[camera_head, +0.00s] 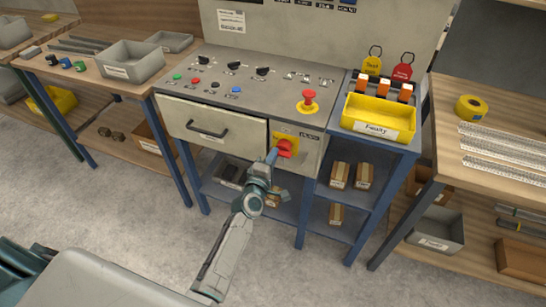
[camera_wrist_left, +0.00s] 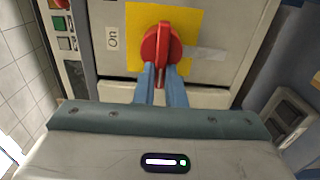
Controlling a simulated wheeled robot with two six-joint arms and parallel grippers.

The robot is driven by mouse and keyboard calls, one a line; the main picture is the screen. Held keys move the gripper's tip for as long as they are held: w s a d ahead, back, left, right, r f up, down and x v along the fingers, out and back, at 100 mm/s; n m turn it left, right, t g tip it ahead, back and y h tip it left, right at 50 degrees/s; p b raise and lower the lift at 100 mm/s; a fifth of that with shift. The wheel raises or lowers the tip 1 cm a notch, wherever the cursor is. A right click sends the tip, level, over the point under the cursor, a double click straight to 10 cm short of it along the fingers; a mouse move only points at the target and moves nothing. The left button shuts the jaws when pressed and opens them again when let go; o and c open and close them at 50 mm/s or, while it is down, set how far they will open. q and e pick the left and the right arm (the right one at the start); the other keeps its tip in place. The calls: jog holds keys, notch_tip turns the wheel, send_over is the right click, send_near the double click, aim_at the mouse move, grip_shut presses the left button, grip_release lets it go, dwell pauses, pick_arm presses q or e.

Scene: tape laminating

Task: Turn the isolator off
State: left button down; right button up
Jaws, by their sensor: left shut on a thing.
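The isolator is a red rotary handle (camera_head: 286,148) on a yellow plate (camera_head: 279,141), on the front of the grey console beside the drawer. In the left wrist view the red handle (camera_wrist_left: 163,43) stands roughly upright on its yellow plate (camera_wrist_left: 196,22). An "On" label (camera_wrist_left: 113,38) is left of the plate. A pale label right of the handle is unreadable. My left gripper (camera_head: 273,156) is at the handle from the front; its two blue fingers (camera_wrist_left: 163,77) are closed on the handle's lower end. My right gripper is not in view.
A red mushroom button (camera_head: 309,98) and several knobs are on the sloped panel above. A drawer with a black handle (camera_head: 208,130) is left of the isolator. A yellow "Faulty" bin (camera_head: 378,117) stands on the right shelf unit. Open floor lies in front.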

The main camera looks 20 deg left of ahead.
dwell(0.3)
pick_arm(q)
jog(key=c, duration=1.5)
grip_release()
jog(key=s+b, duration=0.1)
jog(key=s, duration=1)
jog(key=shift+a, duration=0.2)
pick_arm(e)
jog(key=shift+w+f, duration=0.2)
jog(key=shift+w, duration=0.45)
